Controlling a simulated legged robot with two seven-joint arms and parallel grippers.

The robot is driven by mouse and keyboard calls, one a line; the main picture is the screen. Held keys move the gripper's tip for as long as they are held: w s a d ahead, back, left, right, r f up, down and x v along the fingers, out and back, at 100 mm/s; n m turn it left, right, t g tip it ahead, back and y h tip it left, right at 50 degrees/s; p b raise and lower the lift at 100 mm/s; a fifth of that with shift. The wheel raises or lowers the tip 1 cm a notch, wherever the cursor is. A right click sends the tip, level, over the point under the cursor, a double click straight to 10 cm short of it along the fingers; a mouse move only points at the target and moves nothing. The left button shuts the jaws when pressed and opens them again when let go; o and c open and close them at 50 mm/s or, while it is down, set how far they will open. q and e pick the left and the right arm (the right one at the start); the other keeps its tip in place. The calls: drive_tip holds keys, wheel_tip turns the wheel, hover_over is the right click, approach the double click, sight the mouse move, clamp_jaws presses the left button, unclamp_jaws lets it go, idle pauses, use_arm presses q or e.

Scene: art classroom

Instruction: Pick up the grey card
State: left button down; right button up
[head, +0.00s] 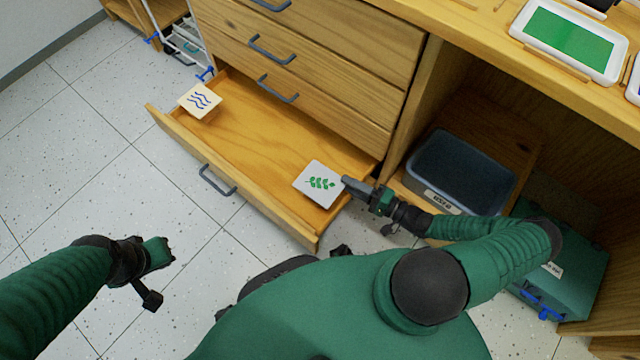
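The grey card (316,186), with a green leaf sprig on it, is at the right end of the open bottom drawer (240,130). I cannot tell whether it rests on the drawer floor or is slightly raised. My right gripper (347,183) reaches in from the right, with its dark fingertips at the card's right edge. The fingers look like one dark piece from here, so their gap does not show. My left gripper (160,253) is over the floor at the lower left, away from the drawer and the card; its fingers are not clear.
A cream card with blue waves (199,100) lies at the drawer's left end. The drawer's middle is bare. A dark grey labelled bin (462,170) stands in the open bay to the right, with a green box (565,270) beyond. A green-topped white tray (568,40) is on the desktop.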

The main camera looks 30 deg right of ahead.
drive_tip(key=w+b, duration=0.1)
drive_tip(key=w+a+f+b, duration=0.1)
drive_tip(key=shift+w+a+f+b, duration=0.15)
drive_tip(key=shift+a+f+b, duration=0.1)
drive_tip(key=shift+b, duration=0.15)
drive_tip(key=shift+b+x, duration=0.4)
drive_tip(key=shift+x, duration=0.75)
drive_tip(key=shift+w+r, duration=0.15)
drive_tip(key=shift+r, duration=0.25)
clamp_jaws()
